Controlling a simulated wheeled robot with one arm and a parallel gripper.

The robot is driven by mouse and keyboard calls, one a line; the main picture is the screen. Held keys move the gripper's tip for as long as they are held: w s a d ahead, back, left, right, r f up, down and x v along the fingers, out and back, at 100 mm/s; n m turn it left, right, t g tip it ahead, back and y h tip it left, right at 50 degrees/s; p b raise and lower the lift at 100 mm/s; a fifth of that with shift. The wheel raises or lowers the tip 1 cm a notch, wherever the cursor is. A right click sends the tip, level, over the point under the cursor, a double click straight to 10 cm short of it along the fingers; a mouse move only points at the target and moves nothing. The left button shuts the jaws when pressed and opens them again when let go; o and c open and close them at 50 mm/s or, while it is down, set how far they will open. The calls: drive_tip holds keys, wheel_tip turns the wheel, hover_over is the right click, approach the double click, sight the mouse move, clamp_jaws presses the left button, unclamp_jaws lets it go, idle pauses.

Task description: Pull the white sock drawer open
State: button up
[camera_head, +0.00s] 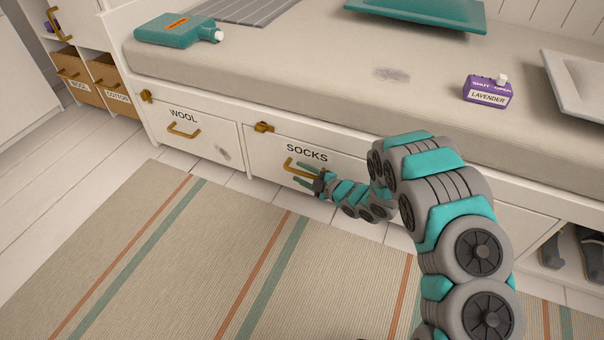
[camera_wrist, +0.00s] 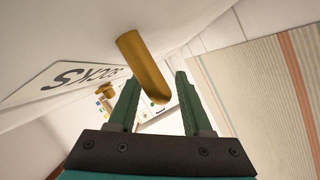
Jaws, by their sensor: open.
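The white sock drawer (camera_head: 268,143) is a front in the bench base, labelled SOCKS, and it looks shut. Its brass handle (camera_head: 293,165) sits below the label, and a brass latch (camera_head: 264,127) is at its upper left. My gripper (camera_head: 306,175) is open at the handle. In the wrist view the brass handle (camera_wrist: 145,68) reaches down between the two green fingers of my gripper (camera_wrist: 158,95), with gaps visible at both sides. The SOCKS label (camera_wrist: 75,78) shows at the left there. My arm hides the right part of the drawer front.
The WOOL drawer (camera_head: 187,134) is left of it, with its own handle and a latch (camera_head: 146,96). A teal bottle (camera_head: 168,31) and a purple lavender box (camera_head: 487,92) are on the bench top. The striped rug (camera_head: 170,260) in front is clear. Boots (camera_head: 592,255) stand at right.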

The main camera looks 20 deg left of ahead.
drive_tip(key=shift+c, duration=0.2)
clamp_jaws()
idle(1.3)
